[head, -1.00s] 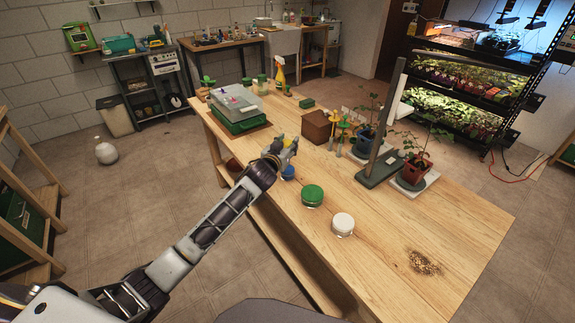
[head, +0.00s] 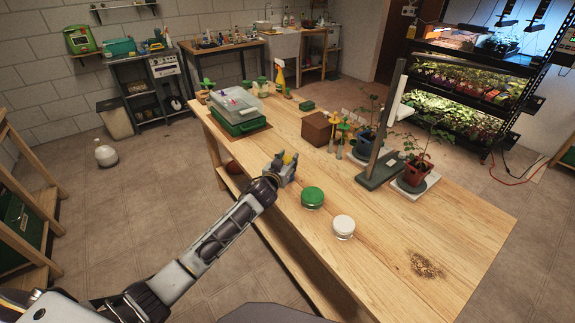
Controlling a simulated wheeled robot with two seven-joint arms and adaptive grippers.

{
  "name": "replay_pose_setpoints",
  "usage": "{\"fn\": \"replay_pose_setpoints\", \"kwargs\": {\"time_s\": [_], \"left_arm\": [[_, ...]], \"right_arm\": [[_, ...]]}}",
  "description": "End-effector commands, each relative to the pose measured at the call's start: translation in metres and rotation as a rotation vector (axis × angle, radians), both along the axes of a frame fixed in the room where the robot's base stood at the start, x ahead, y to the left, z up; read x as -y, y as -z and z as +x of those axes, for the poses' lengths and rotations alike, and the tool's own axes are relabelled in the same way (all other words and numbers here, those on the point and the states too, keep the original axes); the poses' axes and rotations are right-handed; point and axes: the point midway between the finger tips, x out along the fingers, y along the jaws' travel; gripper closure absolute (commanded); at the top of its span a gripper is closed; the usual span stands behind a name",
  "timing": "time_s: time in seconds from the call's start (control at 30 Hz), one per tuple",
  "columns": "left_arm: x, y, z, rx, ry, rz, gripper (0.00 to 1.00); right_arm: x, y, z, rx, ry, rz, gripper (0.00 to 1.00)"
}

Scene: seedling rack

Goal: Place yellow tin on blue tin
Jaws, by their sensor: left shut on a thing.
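My left gripper (head: 286,170) is shut on the yellow tin (head: 288,158), low over the near left edge of the wooden table. Only a small part of the yellow tin shows between the fingers. The blue tin is hidden behind my gripper, so I cannot tell whether the yellow tin touches it. My right gripper is not in view.
A green tin (head: 313,196) and a white tin (head: 343,227) stand to the right on the table (head: 375,255). A brown box (head: 317,129), a grey stand (head: 380,171), potted plants and a lidded green tray (head: 238,127) stand farther back.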

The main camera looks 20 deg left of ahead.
Motion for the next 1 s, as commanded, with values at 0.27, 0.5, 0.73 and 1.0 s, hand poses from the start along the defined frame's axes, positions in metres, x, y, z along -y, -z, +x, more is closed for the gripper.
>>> {"fn": "replay_pose_setpoints", "kwargs": {"time_s": [0.27,0.5,0.73,1.0], "left_arm": [[0.0,0.017,0.0,0.002,0.001,0.0,0.85],[0.0,0.017,0.0,0.001,0.0,0.0,0.85],[0.0,0.02,0.0,0.001,0.0,0.0,0.85],[0.0,0.02,0.0,0.001,0.0,0.001,0.39]], "right_arm": [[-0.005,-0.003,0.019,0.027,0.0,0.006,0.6],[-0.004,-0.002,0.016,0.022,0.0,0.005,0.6],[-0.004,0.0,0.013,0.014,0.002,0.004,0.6],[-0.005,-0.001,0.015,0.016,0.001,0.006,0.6]]}}
